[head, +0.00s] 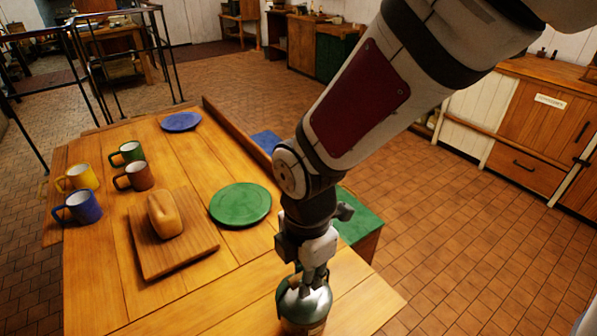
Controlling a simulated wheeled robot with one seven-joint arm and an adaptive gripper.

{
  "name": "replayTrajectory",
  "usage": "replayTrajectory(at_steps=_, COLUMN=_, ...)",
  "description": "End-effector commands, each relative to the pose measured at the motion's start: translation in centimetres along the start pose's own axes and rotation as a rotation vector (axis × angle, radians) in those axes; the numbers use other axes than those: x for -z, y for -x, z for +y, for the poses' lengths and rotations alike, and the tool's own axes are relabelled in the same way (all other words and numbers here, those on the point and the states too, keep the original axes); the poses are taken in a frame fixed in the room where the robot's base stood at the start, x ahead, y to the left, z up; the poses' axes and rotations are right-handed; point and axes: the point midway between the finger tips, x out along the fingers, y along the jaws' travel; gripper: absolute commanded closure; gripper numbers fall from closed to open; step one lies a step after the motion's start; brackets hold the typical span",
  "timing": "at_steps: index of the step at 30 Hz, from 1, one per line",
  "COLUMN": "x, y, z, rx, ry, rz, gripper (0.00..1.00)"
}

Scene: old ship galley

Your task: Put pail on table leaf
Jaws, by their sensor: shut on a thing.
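The pail (303,311) is a rounded vessel with a shiny metal and green top and a brownish lower side, at the bottom of the head view. My gripper (312,280) points down and is shut on the top of the pail. The pail appears upright in front of the near right end of the wooden table. The near section of the table, past a seam, looks like the table leaf (361,294). I cannot tell whether the pail touches this leaf or hangs above it. The pail's bottom is partly cut off or hidden.
A green plate (240,204), a board (151,256) with a loaf (165,214), several mugs (135,176) and a blue plate (181,121) occupy the table. A green-topped bench (359,217) stands along its right side. The leaf right of the pail is clear.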

Motion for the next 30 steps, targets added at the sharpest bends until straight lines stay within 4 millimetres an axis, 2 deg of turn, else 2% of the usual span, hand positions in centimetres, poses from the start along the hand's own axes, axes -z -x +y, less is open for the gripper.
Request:
replayTrajectory(at_steps=3, x=-1.2, y=-0.3, z=2.5, rx=-0.002, ry=-0.001, rz=0.001, gripper=1.0)
replayTrajectory(at_steps=10, x=-2.8, y=-0.5, z=5.4, rx=-0.002, ry=-0.001, rz=0.0, gripper=1.0)
replayTrajectory(at_steps=16, x=-3.0, y=-1.1, z=5.8, rx=0.0, ry=0.001, rz=0.0, gripper=1.0)
replayTrajectory(at_steps=24, x=-3.0, y=-4.1, z=5.7, rx=0.001, ry=0.001, rz=0.0, gripper=1.0)
replayTrajectory(at_steps=30, x=-3.0, y=-4.1, z=5.8, rx=-0.002, ry=0.0, rz=0.0, gripper=1.0)
